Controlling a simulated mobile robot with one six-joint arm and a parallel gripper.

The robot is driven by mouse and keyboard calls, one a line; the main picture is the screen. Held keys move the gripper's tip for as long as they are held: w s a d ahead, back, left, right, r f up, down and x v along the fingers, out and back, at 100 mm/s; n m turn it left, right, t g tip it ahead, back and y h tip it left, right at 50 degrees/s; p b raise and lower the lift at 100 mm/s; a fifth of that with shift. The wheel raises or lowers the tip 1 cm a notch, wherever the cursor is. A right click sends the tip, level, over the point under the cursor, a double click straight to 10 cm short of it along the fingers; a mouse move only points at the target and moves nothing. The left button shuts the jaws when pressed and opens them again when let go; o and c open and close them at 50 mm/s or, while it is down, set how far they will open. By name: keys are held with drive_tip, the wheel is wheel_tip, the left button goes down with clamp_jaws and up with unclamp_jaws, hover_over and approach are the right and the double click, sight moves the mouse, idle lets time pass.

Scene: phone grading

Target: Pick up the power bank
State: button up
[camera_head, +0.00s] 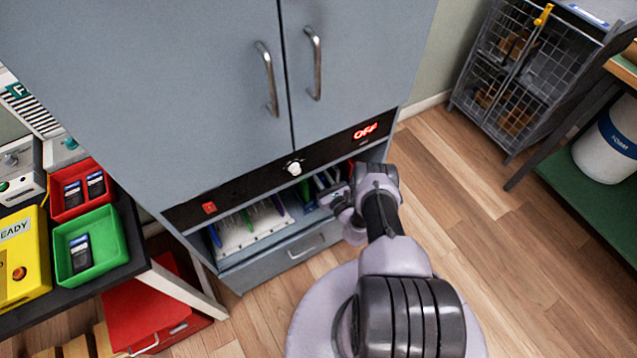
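I cannot make out a power bank for certain. My gripper (332,196) is at the right part of the open shelf (240,238) under the grey cabinet, close to several small items there. My wrist and the cabinet partly hide its fingers, so I cannot tell whether it is open, shut or holding something. Upright coloured items stand in a pale rack on the shelf. At the left, a green tray (117,238) holds one dark device (80,255). A red tray (62,217) behind it holds two similar dark devices (95,184).
The grey cabinet (190,100) has shut doors and a lit OFF sign (365,131). A drawer (280,256) is shut below the shelf. A yellow box (25,260) stands on the left table. A wire cage (530,70) is at the back right. Wooden floor (480,210) is clear right of my arm.

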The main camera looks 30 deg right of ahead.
clamp_jaws()
idle(1.1)
